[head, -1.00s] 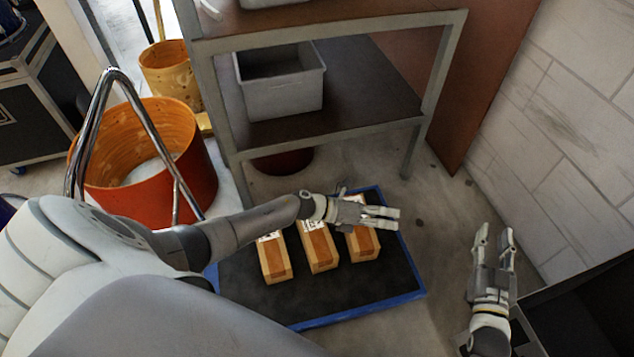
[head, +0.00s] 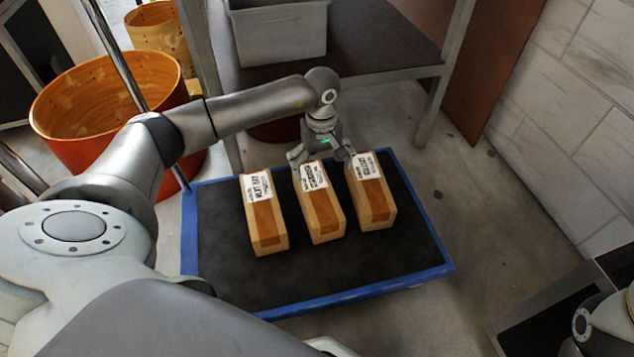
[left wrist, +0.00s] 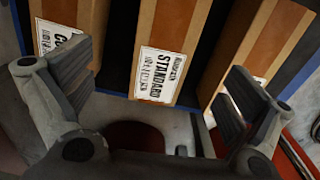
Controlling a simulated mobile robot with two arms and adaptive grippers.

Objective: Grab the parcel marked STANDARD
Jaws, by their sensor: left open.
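The parcel marked STANDARD (head: 321,205) is the middle one of three brown boxes on a black, blue-edged platform (head: 330,277). Its white label is readable in the left wrist view, where the parcel (left wrist: 169,35) lies between my open fingers. My left gripper (head: 320,158) points down over the far, labelled end of this parcel, open and empty. I cannot tell whether its fingers reach below the parcel's top. My right gripper is out of view; only part of the right arm shows at the lower right.
A parcel (head: 264,217) stands close on the left and another (head: 374,201) close on the right, with narrow gaps. A metal shelf with a grey bin (head: 277,36) stands behind. An orange drum (head: 75,120) is at left, a block wall (head: 575,130) at right.

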